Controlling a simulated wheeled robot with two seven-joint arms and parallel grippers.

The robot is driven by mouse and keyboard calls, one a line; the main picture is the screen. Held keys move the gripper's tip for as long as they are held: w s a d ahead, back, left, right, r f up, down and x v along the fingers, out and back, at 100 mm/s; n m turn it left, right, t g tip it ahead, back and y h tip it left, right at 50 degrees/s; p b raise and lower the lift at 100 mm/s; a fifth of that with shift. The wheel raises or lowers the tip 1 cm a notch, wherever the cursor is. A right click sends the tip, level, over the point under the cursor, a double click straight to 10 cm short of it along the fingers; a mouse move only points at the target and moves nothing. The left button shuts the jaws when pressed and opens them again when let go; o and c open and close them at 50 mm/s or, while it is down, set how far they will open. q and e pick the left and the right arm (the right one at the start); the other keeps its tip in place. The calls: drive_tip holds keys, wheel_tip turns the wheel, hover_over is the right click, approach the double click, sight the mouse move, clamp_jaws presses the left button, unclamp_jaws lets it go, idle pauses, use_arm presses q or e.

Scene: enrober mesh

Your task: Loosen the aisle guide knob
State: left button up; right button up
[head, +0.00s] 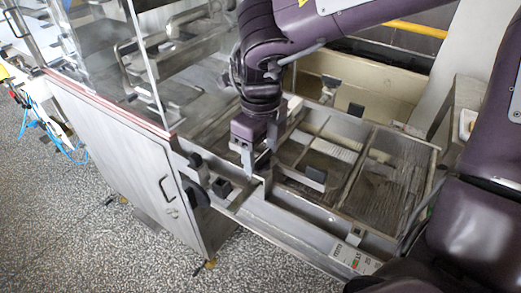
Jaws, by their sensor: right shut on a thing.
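My right gripper (254,168) points down over the near rail of the metal machine frame, at the middle of the view. Its pale fingers are close together and shut on the aisle guide knob, which is mostly hidden between and behind them. I cannot tell how tight the held knob is. My left gripper is out of view.
A clear panel (110,60) stands left of my right arm, above a steel cabinet (125,165). Open metal trays (390,195) lie to the right.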

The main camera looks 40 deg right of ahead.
sight(261, 156)
drive_tip(key=shift+n, duration=0.5)
drive_tip(key=o, duration=1)
drive_tip(key=shift+r, duration=0.1)
wheel_tip(261, 156, up, 8)
drive_tip(key=shift+f, duration=0.15)
